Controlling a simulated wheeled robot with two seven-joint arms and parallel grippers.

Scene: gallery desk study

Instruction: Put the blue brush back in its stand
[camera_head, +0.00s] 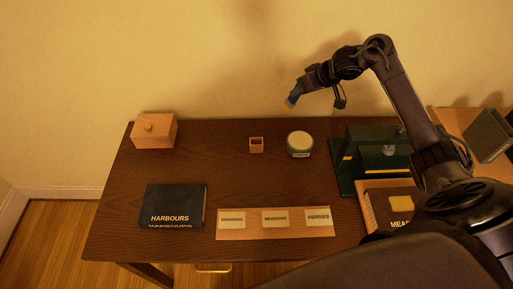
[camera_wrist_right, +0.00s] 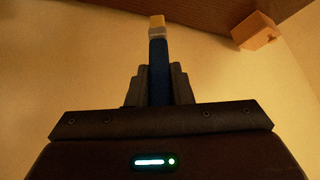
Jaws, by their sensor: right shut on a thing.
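My right gripper (camera_head: 298,94) is shut on the blue brush (camera_wrist_right: 158,72) and holds it in the air above the back of the desk. The brush has a blue handle, a pale band and a yellowish tip that points away from the gripper in the right wrist view. In the head view the brush (camera_head: 291,102) shows only as a small piece below the fingers. A small square wooden holder with an open top (camera_head: 256,145), which looks like the stand, is on the desk below and left of the brush. My left gripper is not in view.
A round pale-topped jar (camera_head: 300,142) stands right of the holder. A knobbed wooden box (camera_head: 154,132) is at the back left. A dark HARBOURS book (camera_head: 173,205), a label board (camera_head: 275,231) and a green stand-like fixture (camera_head: 345,176) are around.

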